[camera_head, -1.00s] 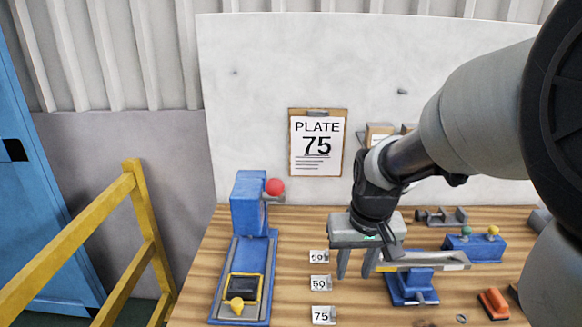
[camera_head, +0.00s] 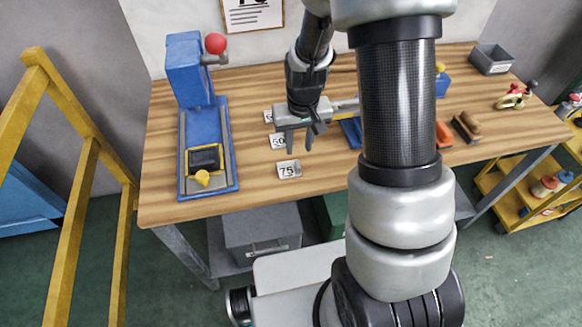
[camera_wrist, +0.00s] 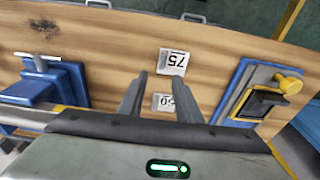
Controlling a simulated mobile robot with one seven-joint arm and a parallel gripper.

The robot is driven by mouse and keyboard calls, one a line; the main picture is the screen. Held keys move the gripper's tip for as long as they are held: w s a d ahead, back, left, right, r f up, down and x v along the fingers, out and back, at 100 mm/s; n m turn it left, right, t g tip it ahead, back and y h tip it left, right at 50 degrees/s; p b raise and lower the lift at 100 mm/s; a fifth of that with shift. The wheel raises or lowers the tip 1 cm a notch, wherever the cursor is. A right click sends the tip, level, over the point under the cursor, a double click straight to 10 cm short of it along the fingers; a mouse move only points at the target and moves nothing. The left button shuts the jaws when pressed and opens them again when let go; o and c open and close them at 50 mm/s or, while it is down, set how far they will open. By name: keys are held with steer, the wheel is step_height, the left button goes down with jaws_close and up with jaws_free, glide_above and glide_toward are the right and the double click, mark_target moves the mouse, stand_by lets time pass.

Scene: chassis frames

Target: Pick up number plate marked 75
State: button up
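The number plate marked 75 (camera_head: 288,169) is a small pale tag lying on the wooden workbench (camera_head: 262,193), nearest the front edge of a short row. It shows upside down in the wrist view (camera_wrist: 174,62). Behind it lies a plate that seems to read 50 (camera_head: 277,141), and a further plate (camera_head: 267,117) is partly hidden by my gripper. My gripper (camera_head: 299,147) points down above the row, behind and slightly right of plate 75. Its two fingers are apart, with nothing between them. In the wrist view the fingers (camera_wrist: 149,84) partly overlap the 50 plate.
A blue press with a red ball knob (camera_head: 215,43) stands left of the plates. Right of them are a blue fixture (camera_head: 352,131), partly hidden by my arm, an orange block (camera_head: 443,134), a brush (camera_head: 466,127) and a grey bin (camera_head: 491,59). Yellow railing (camera_head: 84,167) stands left.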

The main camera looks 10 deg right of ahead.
mark_target(297, 162)
steer(key=shift+w+a+f, duration=0.1)
steer(key=shift+a+f, duration=0.05)
steer(key=shift+f, duration=3)
jaws_close()
